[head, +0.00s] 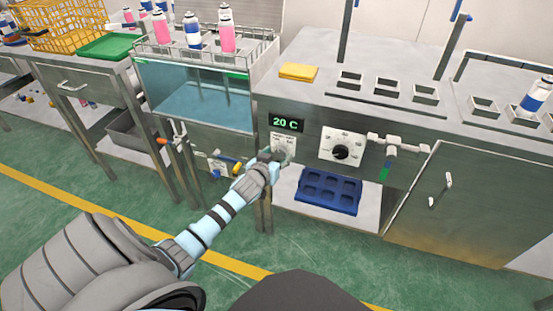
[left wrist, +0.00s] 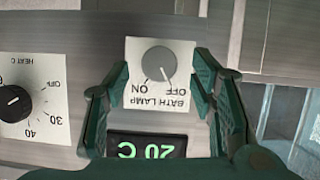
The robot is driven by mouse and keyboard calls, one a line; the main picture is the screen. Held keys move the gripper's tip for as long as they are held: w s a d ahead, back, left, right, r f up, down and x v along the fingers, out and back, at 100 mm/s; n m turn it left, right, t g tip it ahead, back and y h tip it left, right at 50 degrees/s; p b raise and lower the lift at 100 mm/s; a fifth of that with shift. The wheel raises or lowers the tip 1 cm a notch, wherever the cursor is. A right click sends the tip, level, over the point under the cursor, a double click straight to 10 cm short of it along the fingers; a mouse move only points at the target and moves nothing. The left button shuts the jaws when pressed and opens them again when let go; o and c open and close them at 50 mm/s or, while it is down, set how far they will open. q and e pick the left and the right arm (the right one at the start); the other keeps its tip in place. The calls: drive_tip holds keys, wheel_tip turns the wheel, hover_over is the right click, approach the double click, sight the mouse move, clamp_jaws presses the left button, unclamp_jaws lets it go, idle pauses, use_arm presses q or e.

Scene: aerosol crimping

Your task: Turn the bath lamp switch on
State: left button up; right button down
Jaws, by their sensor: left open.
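The bath lamp switch is a round grey knob (left wrist: 158,64) on a white plate, upside down in the left wrist view. Its light pointer mark appears to lean towards the OFF label. In the head view its plate (head: 284,144) is on the bench front under the 20 C display (head: 286,123), partly hidden by my gripper. My left gripper (head: 266,158) is at the plate. In the left wrist view its green fingers (left wrist: 162,78) are open, one on each side of the knob. I see no clear contact with the knob. My right gripper is out of view.
The heat dial (head: 341,148) is just right of the switch. A tap with a green tip (head: 388,160) sticks out farther right. The glass-fronted water bath (head: 200,95) is to the left. A blue tray (head: 328,190) lies on the shelf below.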

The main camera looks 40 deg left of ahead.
use_arm(q)
drive_tip(key=shift+b+x, duration=0.3)
drive_tip(key=shift+x, duration=0.9)
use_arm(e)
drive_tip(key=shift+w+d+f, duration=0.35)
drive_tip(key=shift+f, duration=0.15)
